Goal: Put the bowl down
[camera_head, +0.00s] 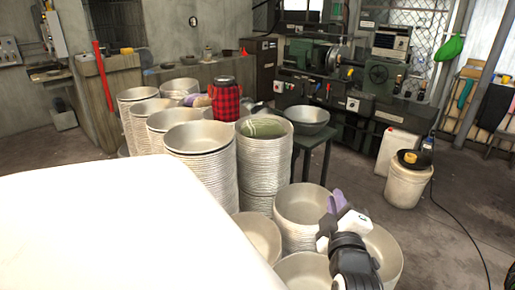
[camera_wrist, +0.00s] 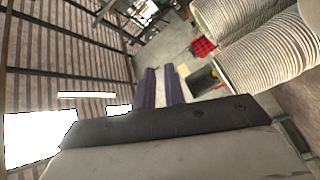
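A grey metal bowl (camera_head: 307,118) sits upright on a dark stool behind the stacks in the head view. My gripper (camera_head: 337,202) is at the lower right of the head view, above the near stacks of pale metal bowls (camera_head: 302,204) and well apart from the bowl on the stool. Its two purple fingers point up in that view. In the wrist view, the fingers (camera_wrist: 161,86) stand side by side with a narrow gap and nothing visible between them. No bowl shows in my gripper.
Tall bowl stacks (camera_head: 200,150) fill the middle. A white bucket (camera_head: 406,187) stands at the right beside a white canister (camera_head: 395,153). Green machinery (camera_head: 310,55) is at the back. Open floor lies at the right.

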